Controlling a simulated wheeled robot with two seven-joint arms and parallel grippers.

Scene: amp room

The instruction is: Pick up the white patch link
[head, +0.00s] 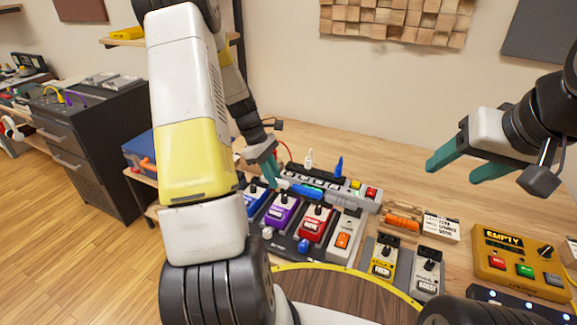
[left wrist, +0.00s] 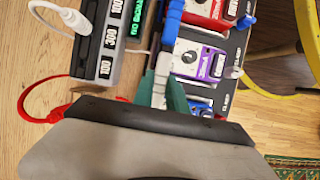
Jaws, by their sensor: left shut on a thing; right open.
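My left gripper (head: 272,172) reaches down over the back row of the pedal board, its green fingers shut on a small pale piece that looks like the white patch link (head: 283,184). In the left wrist view the green fingers (left wrist: 162,92) close around a pale piece beside the pedals. A blue patch link (head: 306,190) lies just to the right of it, close by or touching; it also shows in the left wrist view (left wrist: 172,28). My right gripper (head: 453,171) is open and empty, above the right of the bench.
Blue, purple (head: 281,212) and red (head: 315,224) pedals stand on the board in front of a power strip (head: 325,184) with plugs. An orange piece (head: 402,222), more pedals and a yellow EMPTY box (head: 510,258) lie to the right. The bench's back right is clear.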

